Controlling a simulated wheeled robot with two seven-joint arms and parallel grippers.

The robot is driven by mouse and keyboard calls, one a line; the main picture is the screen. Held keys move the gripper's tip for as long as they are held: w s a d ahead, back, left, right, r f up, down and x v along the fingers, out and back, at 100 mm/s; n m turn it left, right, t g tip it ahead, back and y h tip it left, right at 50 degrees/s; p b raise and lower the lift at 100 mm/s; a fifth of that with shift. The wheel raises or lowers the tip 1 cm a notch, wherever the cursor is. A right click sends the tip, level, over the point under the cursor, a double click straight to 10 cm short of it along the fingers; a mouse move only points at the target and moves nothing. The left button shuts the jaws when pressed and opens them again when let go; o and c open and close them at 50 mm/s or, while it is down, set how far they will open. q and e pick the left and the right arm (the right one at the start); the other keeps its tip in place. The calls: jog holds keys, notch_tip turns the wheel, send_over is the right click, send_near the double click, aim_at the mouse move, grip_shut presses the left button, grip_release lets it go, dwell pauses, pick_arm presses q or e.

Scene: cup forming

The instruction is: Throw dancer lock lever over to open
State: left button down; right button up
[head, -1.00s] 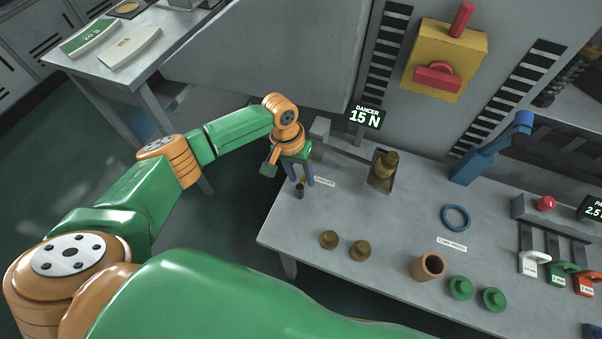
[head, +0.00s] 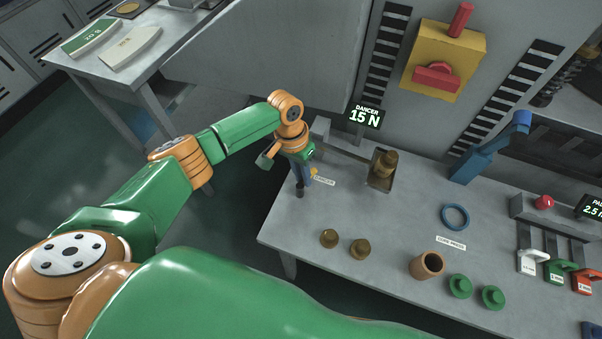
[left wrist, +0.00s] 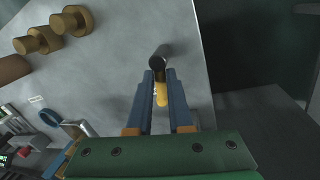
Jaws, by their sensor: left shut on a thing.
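The dancer lock lever shows as a dark round knob (left wrist: 158,58) at my left fingertips in the left wrist view, with a yellow part (left wrist: 161,94) between or just under the fingers. In the head view the dark end (head: 299,192) and a bit of yellow (head: 314,172) show at the left end of the bench. My left gripper (head: 302,184) points down there, its blue fingers (left wrist: 160,78) close together and shut on the lever. The fingers hide much of the lever. A dancer label (head: 323,182) lies beside it. My right gripper is not in view.

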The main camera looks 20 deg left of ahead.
pick_arm(q)
jog(key=m, duration=0.3)
jog(key=shift+d+m+g, duration=0.3)
jog(key=shift+d, duration=0.05)
jog(key=m, duration=0.3)
jog(key=m+y, duration=0.1)
jog(key=shift+s+d+m+g+b, duration=0.2)
jog(key=shift+d+m+g+b, duration=0.1)
jog(key=shift+d+b, duration=0.05)
jog(key=m, duration=0.3)
jog(key=shift+s+d+y, duration=0.15)
jog(key=shift+s+y, duration=0.1)
jog(key=shift+y, duration=0.05)
jog(key=shift+s+d+m+y, duration=0.1)
jog(key=shift+s+m+y, duration=0.05)
jog(key=shift+m, duration=0.8)
jog(key=shift+s+m+y, duration=0.1)
jog(key=shift+m+y, duration=0.05)
jog(key=shift+m, duration=0.8)
jog(key=shift+f, duration=0.1)
jog(key=c, duration=0.8)
grip_release()
jog(key=shift+c, duration=0.2)
